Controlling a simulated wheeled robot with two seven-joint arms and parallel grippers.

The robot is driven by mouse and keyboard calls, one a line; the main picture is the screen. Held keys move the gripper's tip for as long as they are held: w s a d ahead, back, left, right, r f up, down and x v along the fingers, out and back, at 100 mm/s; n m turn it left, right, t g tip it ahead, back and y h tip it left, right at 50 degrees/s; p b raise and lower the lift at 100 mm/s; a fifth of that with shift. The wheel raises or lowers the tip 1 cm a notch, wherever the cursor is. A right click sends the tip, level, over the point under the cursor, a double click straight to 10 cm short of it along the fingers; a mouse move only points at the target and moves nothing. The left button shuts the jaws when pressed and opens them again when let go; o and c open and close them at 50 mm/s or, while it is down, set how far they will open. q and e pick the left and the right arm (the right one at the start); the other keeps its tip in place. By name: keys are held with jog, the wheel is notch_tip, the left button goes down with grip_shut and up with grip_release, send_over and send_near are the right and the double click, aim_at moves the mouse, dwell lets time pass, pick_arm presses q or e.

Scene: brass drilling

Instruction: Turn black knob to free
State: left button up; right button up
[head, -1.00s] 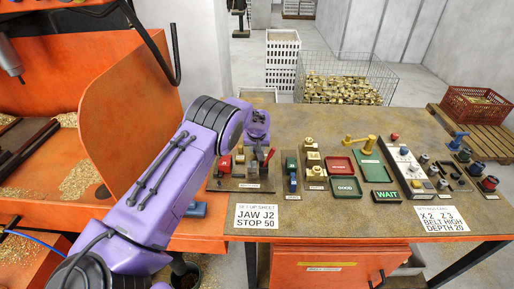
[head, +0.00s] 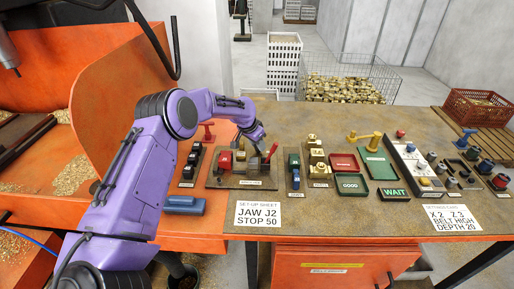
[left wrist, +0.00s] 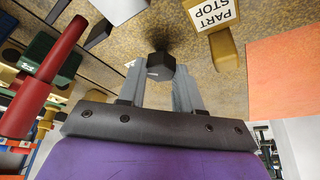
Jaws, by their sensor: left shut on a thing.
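The black knob (left wrist: 158,66) is a dark hexagonal piece, seen in the left wrist view between my fingertips. My left gripper (left wrist: 164,82) is shut on it, one finger at each side. In the head view my left gripper (head: 259,139) reaches down at the back of the brown fixture plate (head: 228,184). The knob is hard to make out there. The knob's markings and exact setting cannot be read. My right gripper is not in view.
Green and brass blocks, trays and a WAIT sign (head: 394,194) lie to the right. A setup sheet (head: 258,215) lies in front.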

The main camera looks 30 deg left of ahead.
pick_arm(q)
jog(key=m+h+b, duration=0.1)
jog(key=m, duration=0.1)
jog(key=m+g+h+b, duration=0.1)
jog(key=m+b, duration=0.1)
jog(key=m, duration=0.1)
jog(key=shift+w+a+f, duration=0.1)
jog(key=shift+w+f, duration=0.05)
jog(key=shift+f, duration=0.05)
jog(key=shift+m+g+h+b, duration=0.6)
jog(key=shift+m+b, duration=0.35)
jog(key=shift+m, duration=1.25)
jog(key=shift+f, duration=0.1)
jog(key=o, duration=1)
jog(key=shift+o, duration=0.2)
jog(key=shift+w, duration=0.1)
jog(key=shift+r, duration=0.25)
jog(key=v, duration=1)
jog(key=shift+r, duration=0.1)
